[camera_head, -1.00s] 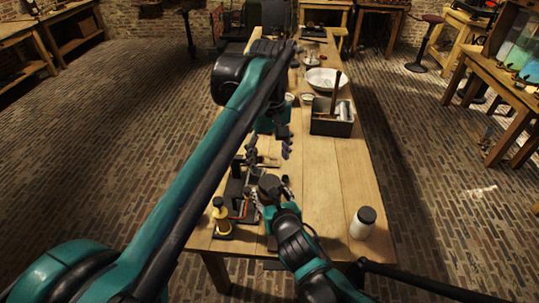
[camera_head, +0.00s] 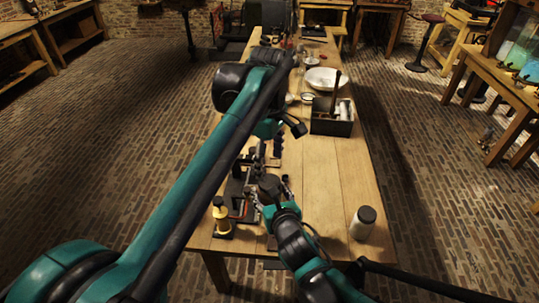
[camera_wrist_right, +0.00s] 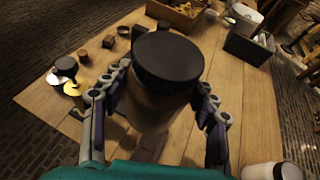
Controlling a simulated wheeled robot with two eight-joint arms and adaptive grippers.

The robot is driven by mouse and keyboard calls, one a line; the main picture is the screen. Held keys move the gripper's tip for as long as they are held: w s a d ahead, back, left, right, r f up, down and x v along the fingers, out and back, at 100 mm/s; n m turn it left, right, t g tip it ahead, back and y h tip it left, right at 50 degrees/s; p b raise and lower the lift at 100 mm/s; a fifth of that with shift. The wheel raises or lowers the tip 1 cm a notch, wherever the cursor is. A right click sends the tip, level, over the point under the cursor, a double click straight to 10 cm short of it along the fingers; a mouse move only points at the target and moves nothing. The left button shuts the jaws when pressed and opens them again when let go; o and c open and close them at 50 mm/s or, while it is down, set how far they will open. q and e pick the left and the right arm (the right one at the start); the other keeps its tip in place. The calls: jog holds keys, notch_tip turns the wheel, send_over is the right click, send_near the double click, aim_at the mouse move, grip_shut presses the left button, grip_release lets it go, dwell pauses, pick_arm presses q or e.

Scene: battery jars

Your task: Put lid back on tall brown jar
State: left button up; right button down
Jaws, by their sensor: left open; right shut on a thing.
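The tall brown jar (camera_wrist_right: 150,106) stands upright between the fingers of my right gripper (camera_wrist_right: 162,98) in the right wrist view. A black lid (camera_wrist_right: 169,56) sits on top of the jar and looks level; I cannot tell whether it is fully seated. In the head view the lid (camera_head: 269,184) shows as a dark disc, and the right gripper and wrist hide most of the jar. My right gripper is shut on the jar. My left gripper (camera_head: 287,140) is open and empty, apart from the lid and above it in the picture.
A white jar with a dark lid (camera_head: 362,224) stands at the front right. A brass-coloured object (camera_head: 221,219) stands at the front left. A dark tool box (camera_head: 332,118) and a white bowl (camera_head: 326,79) are farther back. The table's right middle is clear.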

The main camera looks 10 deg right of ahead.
aim_at(270, 181)
pick_arm(q)
jog(key=shift+f, duration=3.1)
jog(key=c, duration=1.2)
jog(key=m, duration=0.6)
jog(key=shift+m, duration=0.3)
jog(key=m, duration=1.4)
jog(key=shift+m, duration=0.3)
jog(key=o, duration=1.3)
jog(key=shift+c, duration=0.2)
